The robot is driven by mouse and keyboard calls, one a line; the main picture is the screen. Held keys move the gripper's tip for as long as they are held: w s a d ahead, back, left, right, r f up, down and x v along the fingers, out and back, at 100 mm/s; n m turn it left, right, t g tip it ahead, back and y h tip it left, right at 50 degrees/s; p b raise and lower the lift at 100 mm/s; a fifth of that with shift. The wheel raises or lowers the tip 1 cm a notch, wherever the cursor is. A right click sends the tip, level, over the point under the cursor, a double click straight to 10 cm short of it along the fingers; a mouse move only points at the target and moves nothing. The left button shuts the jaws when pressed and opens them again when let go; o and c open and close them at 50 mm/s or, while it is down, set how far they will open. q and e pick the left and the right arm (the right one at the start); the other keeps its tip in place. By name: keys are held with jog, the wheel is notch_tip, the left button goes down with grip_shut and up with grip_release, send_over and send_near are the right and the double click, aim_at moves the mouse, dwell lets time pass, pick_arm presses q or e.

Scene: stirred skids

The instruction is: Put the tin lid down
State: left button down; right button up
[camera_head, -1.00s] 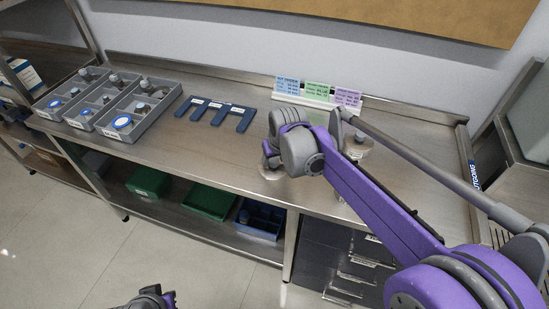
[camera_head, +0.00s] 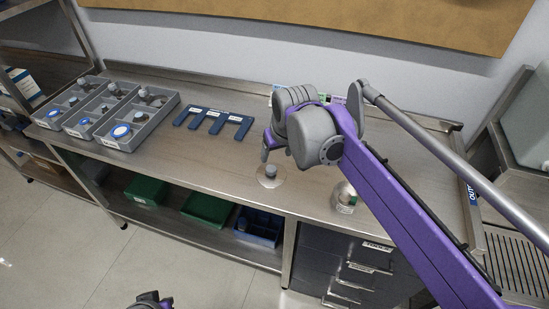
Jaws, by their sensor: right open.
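The tin lid (camera_head: 270,181), a pale round disc with a grey knob, lies on the steel workbench near its front edge. My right gripper (camera_head: 266,152) is open and empty just above and behind the lid, apart from it; its wrist partly hides the fingers. A shiny round tin (camera_head: 345,199) stands on the bench to the right of the lid, partly behind my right arm. A dark part of my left gripper (camera_head: 150,301) shows at the bottom edge; its fingers are not clear.
Grey divided trays (camera_head: 139,138) with jars and blue-lidded pieces stand at the bench's left. A blue slotted rack (camera_head: 213,121) lies beside them. Coloured cards (camera_head: 279,88) at the back are mostly hidden by my arm. Bench left of the lid is clear.

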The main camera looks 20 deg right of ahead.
jog(key=s+f, duration=0.5)
jog(key=s, duration=0.3)
jog(key=s+d+f, duration=0.1)
jog(key=s+f, duration=0.3)
jog(key=s, duration=0.4)
jog(key=s+d+f+m, duration=0.1)
jog(key=s+f, duration=0.4)
jog(key=s, duration=0.3)
jog(key=shift+d+f, duration=0.25)
jog(key=shift+f, duration=0.1)
jog(key=shift+r, duration=0.1)
